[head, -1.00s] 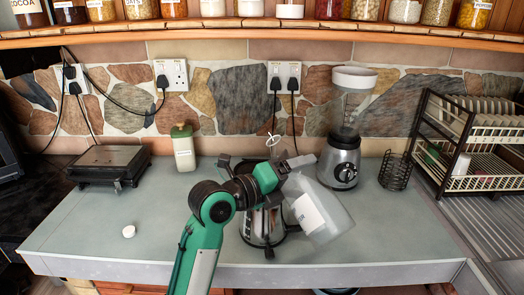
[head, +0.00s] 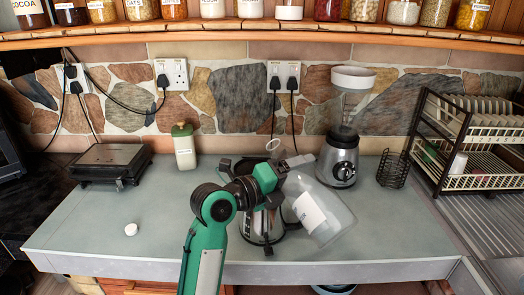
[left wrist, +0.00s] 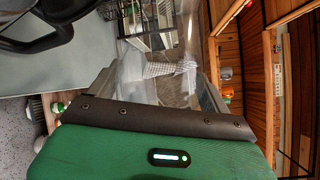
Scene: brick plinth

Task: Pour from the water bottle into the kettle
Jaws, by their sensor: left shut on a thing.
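The water bottle (head: 311,212) is clear with a white label. It is tilted, its broad end at the lower right and its narrow end toward the upper left, above the kettle. My left gripper (head: 283,172) is shut on the bottle. The kettle (head: 259,226), steel and black, stands on the counter below the gripper, partly hidden by my arm. I cannot tell whether water is flowing. In the left wrist view, the clear bottle (left wrist: 150,85) is between the fingers, and a black curved part, likely the kettle's handle (left wrist: 40,30), is at the top left. My right gripper is out of view.
A blender (head: 342,160) and a black wire holder (head: 392,170) stand right of the bottle, beside a dish rack (head: 470,181). A green-capped container (head: 184,152) and a black appliance (head: 110,163) are at the back left. A small white cap (head: 131,229) lies on clear counter (head: 90,225).

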